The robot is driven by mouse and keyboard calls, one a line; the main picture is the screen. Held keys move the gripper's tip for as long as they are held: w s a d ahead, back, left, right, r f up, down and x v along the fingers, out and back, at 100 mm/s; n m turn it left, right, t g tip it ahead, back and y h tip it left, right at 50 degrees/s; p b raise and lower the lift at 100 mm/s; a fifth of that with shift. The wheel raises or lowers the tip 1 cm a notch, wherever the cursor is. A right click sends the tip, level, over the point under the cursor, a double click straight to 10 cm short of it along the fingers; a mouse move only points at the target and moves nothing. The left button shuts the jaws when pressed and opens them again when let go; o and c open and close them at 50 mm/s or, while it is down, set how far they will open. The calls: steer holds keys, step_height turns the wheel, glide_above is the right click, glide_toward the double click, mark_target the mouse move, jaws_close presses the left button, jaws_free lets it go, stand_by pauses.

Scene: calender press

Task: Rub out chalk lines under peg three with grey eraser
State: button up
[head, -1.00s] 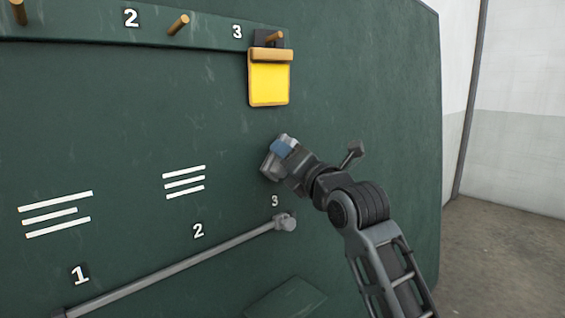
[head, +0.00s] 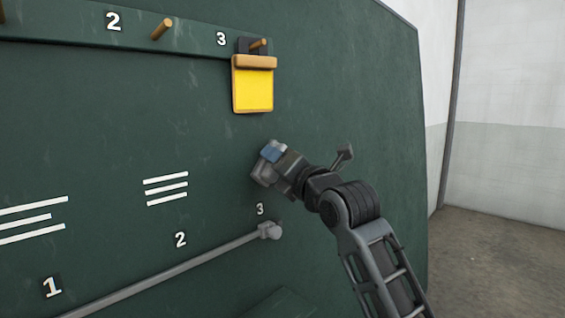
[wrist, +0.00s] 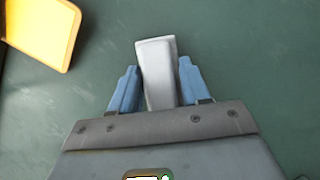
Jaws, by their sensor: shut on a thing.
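My gripper (head: 268,158) is in front of the green board below peg three (head: 259,43), above the lower label 3 (head: 260,209). In the wrist view its two blue fingers (wrist: 155,85) are shut on the light grey eraser (wrist: 157,60), which sticks out past them. Whether the eraser touches the board I cannot tell. No white chalk lines show around my gripper, which hides part of the board there. Chalk lines (head: 166,189) stand above label 2, and others (head: 30,222) above label 1.
A yellow card with a wooden top bar (head: 253,90) hangs at peg three, above my gripper; it also shows in the wrist view (wrist: 38,28). A grey rail (head: 170,272) runs along the board below, ending in a knob (head: 270,230). A pale wall stands to the right.

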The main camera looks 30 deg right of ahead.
mark_target(239, 163)
steer(key=shift+s+a, duration=0.3)
steer(key=shift+a, duration=0.45)
steer(key=shift+s+a+p, duration=0.2)
steer(key=shift+s+a, duration=0.05)
steer(key=shift+a, duration=0.85)
steer(key=shift+s+a+p, duration=0.25)
steer(key=shift+s+a, duration=0.05)
steer(key=shift+a, duration=0.75)
steer(key=shift+s+a+p, duration=0.2)
steer(key=shift+s+a, duration=0.05)
steer(key=shift+a, duration=0.85)
steer(key=s+d, duration=0.2)
steer(key=s, duration=0.3)
steer(key=shift+s+r, duration=0.35)
steer(key=shift+r, duration=0.1)
steer(key=s, duration=0.1)
steer(key=s+d, duration=0.1)
steer(key=shift+s+r, duration=0.2)
steer(key=shift+s, duration=0.2)
